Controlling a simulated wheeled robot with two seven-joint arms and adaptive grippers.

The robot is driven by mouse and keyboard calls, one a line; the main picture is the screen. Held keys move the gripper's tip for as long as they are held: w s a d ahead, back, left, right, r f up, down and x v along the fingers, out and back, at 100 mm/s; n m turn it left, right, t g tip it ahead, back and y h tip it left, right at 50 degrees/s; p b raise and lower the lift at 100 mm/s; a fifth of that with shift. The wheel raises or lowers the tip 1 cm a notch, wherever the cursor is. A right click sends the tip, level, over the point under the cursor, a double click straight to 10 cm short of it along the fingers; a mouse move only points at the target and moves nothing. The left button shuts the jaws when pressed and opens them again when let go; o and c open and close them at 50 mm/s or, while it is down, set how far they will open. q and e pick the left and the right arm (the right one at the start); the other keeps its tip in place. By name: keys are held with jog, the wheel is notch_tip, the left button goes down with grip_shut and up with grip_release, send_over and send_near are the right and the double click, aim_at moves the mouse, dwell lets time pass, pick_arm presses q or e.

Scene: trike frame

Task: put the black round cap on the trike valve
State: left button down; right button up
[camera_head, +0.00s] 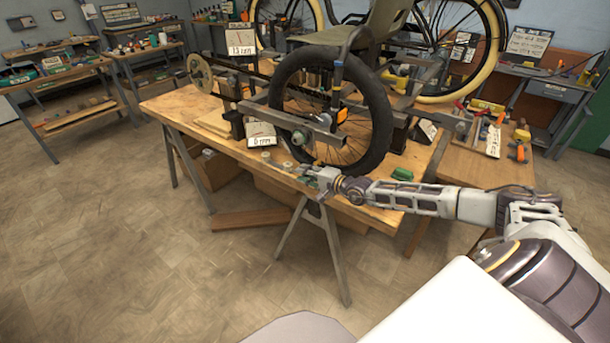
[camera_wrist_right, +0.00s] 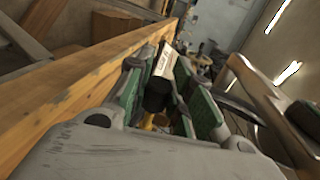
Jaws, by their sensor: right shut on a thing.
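My right gripper (camera_head: 318,179) is at the front edge of the workbench, in front of the black-tyred trike wheel (camera_head: 377,125). In the right wrist view its green-padded fingers (camera_wrist_right: 165,100) are closed around a small dark round piece (camera_wrist_right: 156,96), which looks like the black round cap. In the head view this piece is too small to make out. The wheel stands upright on the trike frame (camera_head: 302,122), beyond and above the gripper. I cannot pick out the valve. My left gripper is not in view.
The wooden workbench (camera_head: 185,104) carries the frame. A white card (camera_head: 261,134) and small pale round pieces (camera_head: 266,157) lie near the gripper. A green item (camera_head: 402,174) lies right of the wheel, close to my right arm. The floor in front is clear.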

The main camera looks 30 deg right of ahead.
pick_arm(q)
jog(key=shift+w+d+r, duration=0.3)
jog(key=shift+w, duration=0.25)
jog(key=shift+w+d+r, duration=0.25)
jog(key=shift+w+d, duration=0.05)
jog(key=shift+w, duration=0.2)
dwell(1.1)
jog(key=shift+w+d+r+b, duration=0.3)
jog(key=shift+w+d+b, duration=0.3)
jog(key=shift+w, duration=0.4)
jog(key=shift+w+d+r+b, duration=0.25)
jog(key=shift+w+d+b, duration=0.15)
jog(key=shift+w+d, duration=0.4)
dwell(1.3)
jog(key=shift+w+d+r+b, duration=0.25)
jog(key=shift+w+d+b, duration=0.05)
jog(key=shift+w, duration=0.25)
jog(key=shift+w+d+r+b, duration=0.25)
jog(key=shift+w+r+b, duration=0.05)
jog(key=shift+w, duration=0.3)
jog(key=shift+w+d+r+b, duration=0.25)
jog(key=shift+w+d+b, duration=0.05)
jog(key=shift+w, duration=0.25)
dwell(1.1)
